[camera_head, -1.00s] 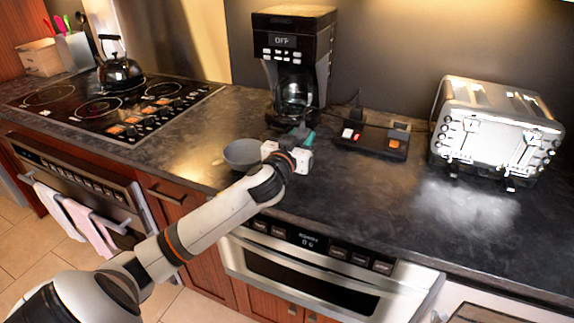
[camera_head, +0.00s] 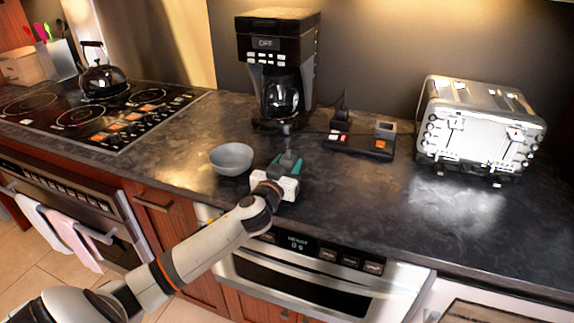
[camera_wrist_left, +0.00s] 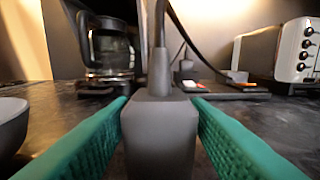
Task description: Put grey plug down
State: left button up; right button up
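The grey plug (camera_wrist_left: 160,130) stands between the green finger pads of my left gripper (camera_wrist_left: 158,105), which touch its sides. Its cord rises from its top in the left wrist view. In the head view the plug (camera_head: 289,161) and left gripper (camera_head: 283,176) are low over the dark counter (camera_head: 340,200), right of the grey bowl and in front of the coffee maker. I cannot tell whether the plug's underside touches the counter. My right gripper is not in view.
A grey bowl (camera_head: 231,158) sits just left of the gripper. The coffee maker (camera_head: 277,70), a power strip (camera_head: 350,146) with a black plug (camera_head: 341,112), and a silver toaster (camera_head: 478,128) stand behind and to the right. The counter at front right is clear.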

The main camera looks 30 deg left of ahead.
pick_arm(q)
jog(key=shift+o, duration=1.2)
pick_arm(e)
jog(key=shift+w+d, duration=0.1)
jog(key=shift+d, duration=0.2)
pick_arm(q)
jog(key=shift+r, duration=0.25)
jog(key=shift+s+d+f, duration=0.15)
jog(key=shift+s+f, duration=0.05)
jog(key=shift+s, duration=0.15)
jog(key=b+v, duration=0.1)
jog(key=v, duration=1)
jog(key=shift+s+r, duration=0.15)
jog(key=shift+s, duration=0.05)
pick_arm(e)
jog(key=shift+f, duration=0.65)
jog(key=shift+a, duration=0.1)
